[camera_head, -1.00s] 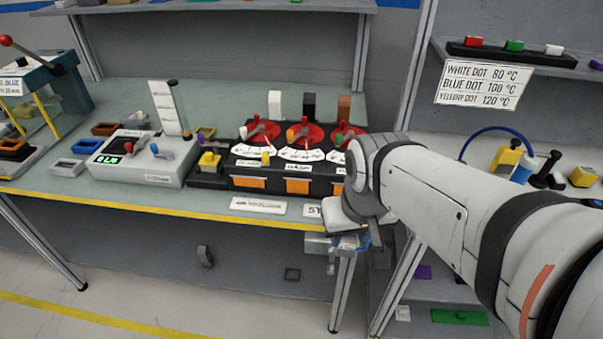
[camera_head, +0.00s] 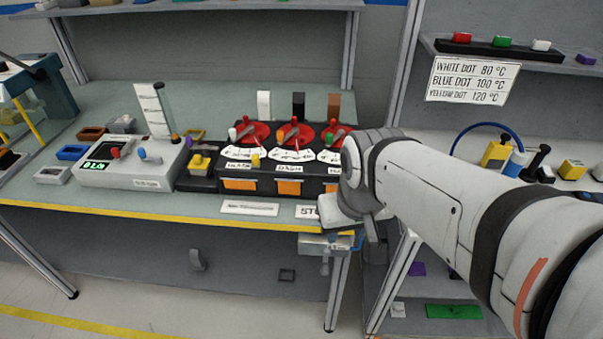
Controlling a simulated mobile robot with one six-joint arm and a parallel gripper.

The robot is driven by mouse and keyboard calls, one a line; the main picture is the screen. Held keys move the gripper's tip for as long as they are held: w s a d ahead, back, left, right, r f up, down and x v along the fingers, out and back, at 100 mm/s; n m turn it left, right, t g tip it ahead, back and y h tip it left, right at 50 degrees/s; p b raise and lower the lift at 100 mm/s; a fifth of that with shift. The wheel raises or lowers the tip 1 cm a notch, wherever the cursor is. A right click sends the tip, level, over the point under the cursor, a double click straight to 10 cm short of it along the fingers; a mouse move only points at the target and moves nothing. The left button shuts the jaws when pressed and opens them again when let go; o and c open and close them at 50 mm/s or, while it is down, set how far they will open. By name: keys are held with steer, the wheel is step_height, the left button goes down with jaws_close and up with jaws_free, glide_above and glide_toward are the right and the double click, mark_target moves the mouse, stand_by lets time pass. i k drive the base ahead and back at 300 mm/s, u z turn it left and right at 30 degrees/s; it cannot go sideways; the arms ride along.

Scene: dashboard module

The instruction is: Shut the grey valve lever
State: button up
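A lever with a grey-white tip (camera_head: 233,134) stands on the leftmost red dial (camera_head: 247,129) of the black three-dial unit. It looks the most like a grey lever, but I cannot tell for sure that it is the valve lever or how it is set. The other two dials carry levers with orange (camera_head: 281,134) and green (camera_head: 329,138) tips. My gripper (camera_head: 350,212) is at the table's front edge, right of and nearer than the dial unit, apart from the levers. Its fingers are mostly hidden by my wrist, so their opening does not show.
A display box (camera_head: 134,166) with red and blue levers stands left of the dial unit. A yellow-and-black block (camera_head: 201,163) sits between them. My arm covers the right end of the bench. The yellow-edged front strip of the table (camera_head: 120,209) is mostly clear.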

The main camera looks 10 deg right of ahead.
mark_target(326, 253)
steer(key=u, duration=0.25)
steer(key=k, duration=1.05)
steer(key=z, duration=0.05)
steer(key=i, duration=0.5)
